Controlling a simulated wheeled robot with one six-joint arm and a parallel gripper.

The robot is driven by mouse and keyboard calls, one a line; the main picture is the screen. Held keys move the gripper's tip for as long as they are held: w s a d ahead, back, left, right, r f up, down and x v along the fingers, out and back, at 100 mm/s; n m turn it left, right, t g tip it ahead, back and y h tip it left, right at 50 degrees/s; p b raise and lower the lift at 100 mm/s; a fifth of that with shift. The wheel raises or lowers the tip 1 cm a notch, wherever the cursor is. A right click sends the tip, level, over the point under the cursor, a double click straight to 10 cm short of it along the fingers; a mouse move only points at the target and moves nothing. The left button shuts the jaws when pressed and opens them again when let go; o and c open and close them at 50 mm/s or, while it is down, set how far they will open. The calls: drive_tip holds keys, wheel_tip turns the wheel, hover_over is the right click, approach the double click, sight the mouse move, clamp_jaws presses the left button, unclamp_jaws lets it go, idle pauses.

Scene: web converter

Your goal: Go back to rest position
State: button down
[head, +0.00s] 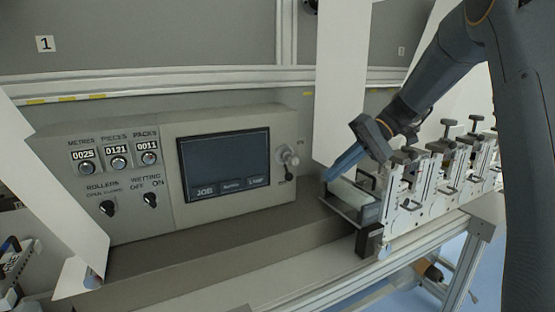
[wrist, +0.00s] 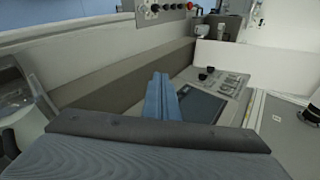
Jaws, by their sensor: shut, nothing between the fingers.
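My gripper (head: 330,175) shows in the head view at right of centre, its blue fingers pointing down and left beside the control panel (head: 228,112). The fingers are shut and hold nothing. In the wrist view my gripper (wrist: 160,80) points away from the camera, with its two blue fingers together in front of the panel's dark screen (wrist: 203,108). The fingertips appear apart from the panel, though the exact gap cannot be told. My arm reaches in from the upper right of the head view.
The panel carries a lever (head: 288,155), counters and two lower knobs (head: 107,207). White clamp units (head: 410,190) with black knobs stand close under my arm on the right. White sheets (head: 340,80) hang behind and at the left. The ledge (head: 200,255) before the panel is clear.

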drive_tip(key=s+d+f+m+t+h+b, duration=0.1)
drive_tip(key=s+f+h+b, duration=0.3)
drive_tip(key=s+f, duration=0.6)
drive_tip(key=s+d+f+m+t+h+b, duration=0.1)
drive_tip(key=s+d+f+h+b, duration=0.3)
drive_tip(key=s+f, duration=0.7)
wheel_tip(320, 180, down, 7)
drive_tip(key=shift+f+m+t+h, duration=0.15)
drive_tip(key=shift+m+t+h, duration=0.15)
drive_tip(key=shift+t+h, duration=0.45)
